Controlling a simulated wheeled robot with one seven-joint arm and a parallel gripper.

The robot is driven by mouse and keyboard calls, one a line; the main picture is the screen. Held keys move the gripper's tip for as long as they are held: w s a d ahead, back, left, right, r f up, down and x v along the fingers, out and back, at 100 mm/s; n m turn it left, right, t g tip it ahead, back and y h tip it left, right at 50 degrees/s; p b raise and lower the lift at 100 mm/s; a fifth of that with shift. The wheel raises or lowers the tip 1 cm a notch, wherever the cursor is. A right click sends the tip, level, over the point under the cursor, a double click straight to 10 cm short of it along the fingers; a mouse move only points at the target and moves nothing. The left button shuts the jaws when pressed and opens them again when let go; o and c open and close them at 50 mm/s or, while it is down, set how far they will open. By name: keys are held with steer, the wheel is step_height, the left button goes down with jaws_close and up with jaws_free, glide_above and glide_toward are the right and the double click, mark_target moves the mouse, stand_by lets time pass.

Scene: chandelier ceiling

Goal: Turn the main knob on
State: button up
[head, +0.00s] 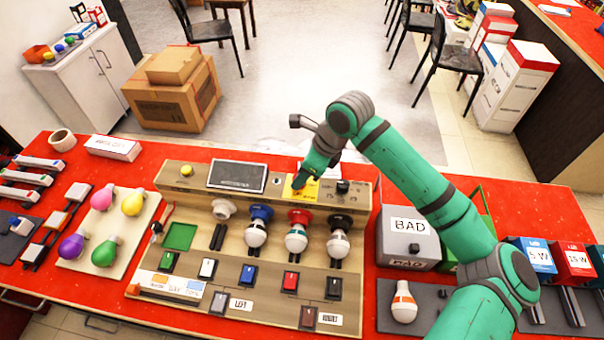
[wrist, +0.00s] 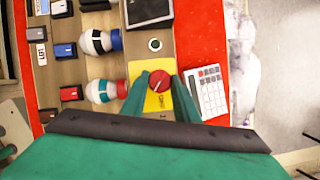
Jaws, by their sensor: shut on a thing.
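The red main knob (wrist: 157,86) sits on a yellow plate (wrist: 155,104) in the wrist view. In the head view the yellow plate (head: 292,193) shows at the back of the beige control panel (head: 215,177), and the knob is mostly hidden by my gripper. My gripper (head: 301,182) reaches down onto the plate from behind. In the wrist view my gripper (wrist: 159,76) has one green finger on each side of the knob, shut on it. A red pointer line is hard to read on the knob, so its setting is unclear.
A dark screen (head: 237,176) is left of the plate. Bulbs with blue (head: 257,230), red (head: 297,236) and black (head: 339,241) collars stand in front, above several switches. A white keypad device (wrist: 208,92) lies close to my fingers. A grey BAD box (head: 408,238) stands right.

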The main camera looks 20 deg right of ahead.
steer(key=m+h, duration=0.1)
steer(key=m, duration=0.1)
steer(key=m+t+h, duration=0.1)
steer(key=m, duration=0.2)
steer(key=shift+s+a+m, duration=0.1)
steer(key=shift+s+m, duration=0.05)
steer(key=shift+m, duration=0.15)
steer(key=m+h, duration=0.1)
steer(key=m, duration=0.4)
steer(key=shift+a+t+h, duration=0.2)
steer(key=shift+t+h, duration=0.1)
steer(key=shift+h, duration=0.1)
steer(key=o, duration=1.1)
steer(key=shift+c, duration=0.2)
steer(key=v, duration=1)
steer(key=shift+s+r, duration=0.25)
steer(key=shift+r, duration=0.1)
